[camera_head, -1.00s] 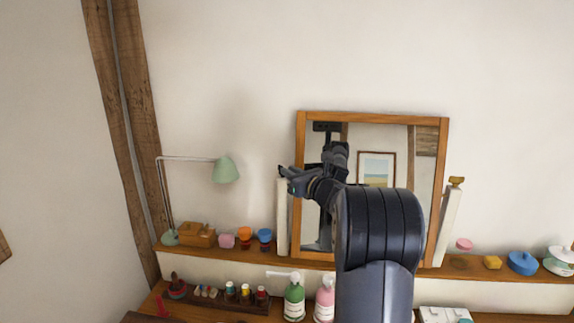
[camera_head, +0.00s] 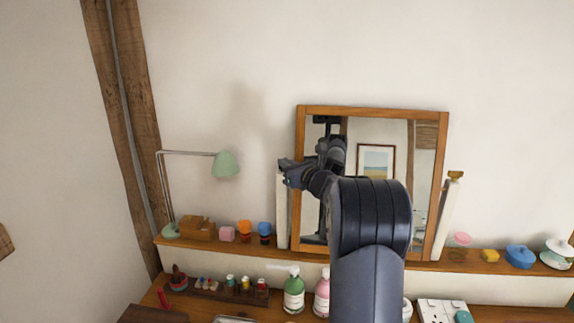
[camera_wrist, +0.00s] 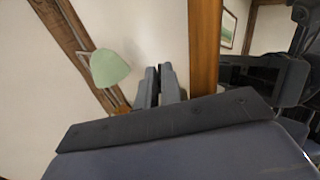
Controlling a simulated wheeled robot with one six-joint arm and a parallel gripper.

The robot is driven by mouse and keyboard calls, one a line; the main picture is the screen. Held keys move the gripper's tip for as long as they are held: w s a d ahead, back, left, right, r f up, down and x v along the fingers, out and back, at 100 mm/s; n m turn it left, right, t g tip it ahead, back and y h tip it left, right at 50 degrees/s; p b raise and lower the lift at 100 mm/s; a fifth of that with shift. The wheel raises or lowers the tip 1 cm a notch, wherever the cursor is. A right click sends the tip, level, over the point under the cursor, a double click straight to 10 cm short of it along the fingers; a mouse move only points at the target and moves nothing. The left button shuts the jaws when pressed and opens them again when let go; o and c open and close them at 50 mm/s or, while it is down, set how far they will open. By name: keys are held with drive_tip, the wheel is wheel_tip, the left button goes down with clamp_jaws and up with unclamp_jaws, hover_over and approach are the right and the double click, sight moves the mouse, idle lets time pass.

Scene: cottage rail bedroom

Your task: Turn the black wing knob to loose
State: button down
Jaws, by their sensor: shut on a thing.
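A wood-framed mirror (camera_head: 445,150) stands on the shelf between two pale posts. My gripper (camera_head: 286,170) is at the top of the left post (camera_head: 282,215), beside the mirror's left edge. Its dark fingers cover that spot, so the black wing knob cannot be made out separately from them. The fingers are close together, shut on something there. In the wrist view my gripper's fingers (camera_wrist: 158,74) point at the wall side of the wooden frame (camera_wrist: 204,45), with the knob's wings hidden. The right post (camera_head: 448,215) carries a brass-coloured knob (camera_head: 455,175).
A green lamp (camera_head: 226,165) stands left of my gripper; it also shows in the wrist view (camera_wrist: 109,68). Small boxes and jars line the shelf (camera_head: 350,258). A green bottle (camera_head: 293,293) and a pink bottle (camera_head: 322,292) stand below. The wall above is clear.

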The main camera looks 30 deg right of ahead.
drive_tip(key=shift+d, duration=0.1)
drive_tip(key=shift+d+n+g+y, duration=0.1)
drive_tip(key=shift+n+g+y, duration=0.2)
drive_tip(key=shift+n+y, duration=0.55)
drive_tip(key=c, duration=1.9)
unclamp_jaws()
drive_tip(key=shift+m, duration=0.35)
